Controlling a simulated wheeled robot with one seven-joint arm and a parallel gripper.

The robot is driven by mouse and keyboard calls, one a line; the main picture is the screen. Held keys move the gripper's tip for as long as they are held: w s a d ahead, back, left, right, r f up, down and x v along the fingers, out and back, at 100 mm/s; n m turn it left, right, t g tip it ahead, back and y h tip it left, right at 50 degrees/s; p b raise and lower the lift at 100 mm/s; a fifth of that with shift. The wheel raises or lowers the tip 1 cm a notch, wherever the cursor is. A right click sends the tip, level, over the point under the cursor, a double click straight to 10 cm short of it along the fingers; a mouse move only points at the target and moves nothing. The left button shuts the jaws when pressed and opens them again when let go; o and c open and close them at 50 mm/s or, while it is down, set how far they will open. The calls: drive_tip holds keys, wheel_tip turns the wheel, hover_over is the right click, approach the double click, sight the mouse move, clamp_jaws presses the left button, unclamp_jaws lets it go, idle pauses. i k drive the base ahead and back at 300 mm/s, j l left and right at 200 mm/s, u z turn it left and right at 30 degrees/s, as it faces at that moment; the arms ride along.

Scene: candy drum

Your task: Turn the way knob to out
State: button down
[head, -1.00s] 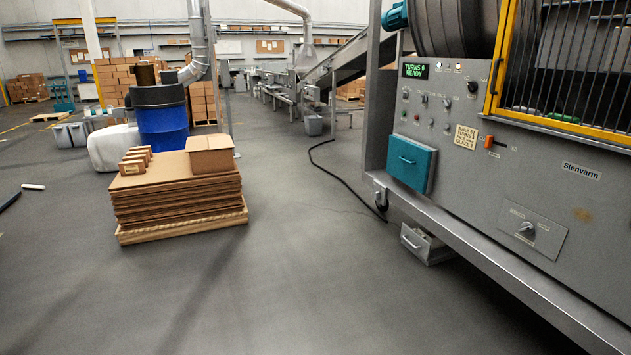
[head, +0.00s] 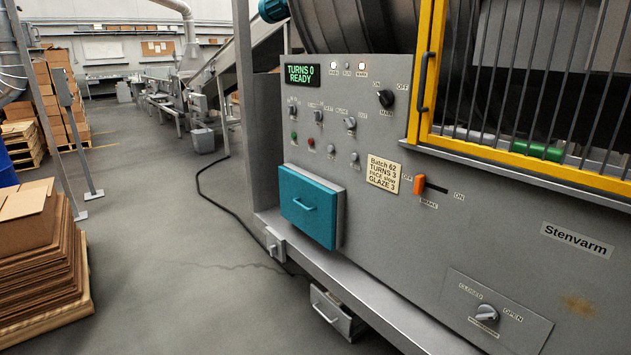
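The grey control panel (head: 330,160) of the drum machine fills the right half of the head view. Three small selector knobs stand in a row under the display: a left one (head: 292,109), a middle one (head: 318,116) and a right one (head: 350,123). Their labels are too small to read surely, so I cannot tell which is the way knob or where it points. The green display (head: 301,75) reads "TURNS 0 READY". My gripper is not in view.
A black main knob (head: 386,98), an orange brake slider (head: 420,185), a teal drawer (head: 311,205) and a close/open knob (head: 487,314) share the machine front. A yellow barred guard (head: 520,155) is at upper right.

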sight(350, 122)
drive_tip(key=i, duration=0.45)
drive_tip(key=i+l+u, duration=0.15)
drive_tip(key=i, duration=0.35)
drive_tip(key=i+l, duration=0.1)
drive_tip(key=i, duration=0.35)
drive_tip(key=i+l+u, duration=0.1)
drive_tip(key=i, duration=0.35)
